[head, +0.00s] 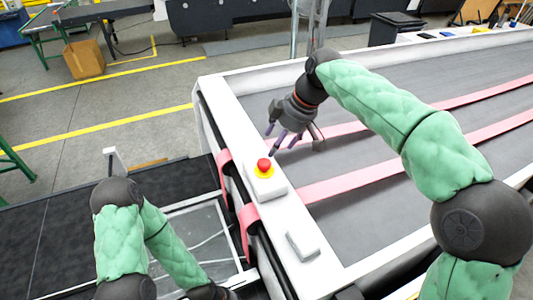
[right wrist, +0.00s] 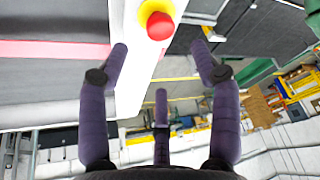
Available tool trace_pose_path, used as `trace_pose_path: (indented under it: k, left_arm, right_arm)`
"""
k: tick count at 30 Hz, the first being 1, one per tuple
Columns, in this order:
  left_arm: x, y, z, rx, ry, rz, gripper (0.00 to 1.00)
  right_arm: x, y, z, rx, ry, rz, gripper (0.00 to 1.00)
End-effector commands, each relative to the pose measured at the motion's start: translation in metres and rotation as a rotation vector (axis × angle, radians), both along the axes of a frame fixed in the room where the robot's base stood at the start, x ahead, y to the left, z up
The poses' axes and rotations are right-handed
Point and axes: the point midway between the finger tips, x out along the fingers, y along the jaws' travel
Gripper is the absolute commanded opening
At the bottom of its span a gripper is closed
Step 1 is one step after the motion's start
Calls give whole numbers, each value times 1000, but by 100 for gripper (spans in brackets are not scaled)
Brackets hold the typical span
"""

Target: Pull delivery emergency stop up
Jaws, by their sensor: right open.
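The delivery emergency stop is a red mushroom button (head: 264,164) on a yellow base, on a white box (head: 266,184) on the machine's white side rail. My right gripper (head: 276,142) is just beyond the button in the head view, its dark fingers spread and pointing down toward the rail. In the right wrist view the red button (right wrist: 160,26) sits at the top, ahead of and between the open fingers (right wrist: 160,62), with no finger seen closed on it. My left arm is low at the left; its gripper is not clearly seen.
The white side rail (head: 232,120) runs beside a grey conveyor bed with pink belts (head: 350,184). A small white box (head: 302,246) lies on the rail nearer me. Pink belt loops (head: 247,230) hang on the rail's left side. A cardboard box (head: 84,59) stands on the far floor.

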Motion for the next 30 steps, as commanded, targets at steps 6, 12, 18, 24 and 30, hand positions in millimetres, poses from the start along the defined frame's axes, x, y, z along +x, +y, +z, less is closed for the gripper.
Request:
trace_pose_path:
  k: [6,12,18,24,30]
  left_arm:
    - [0,0,5,0,0,0,40]
    - [0,0,10,0,-1,0,40]
    - [1,0,12,0,-1,0,40]
    - [1,0,13,0,-1,0,40]
    - [1,0,13,0,-1,0,40]
  right_arm:
    - [5,13,-36,-2,4,1,64]
    - [10,24,-65,-1,3,0,64]
    - [13,30,-80,0,-1,-1,64]
    - [13,32,-84,1,-1,-1,64]
    - [13,32,-84,1,-1,-1,50]
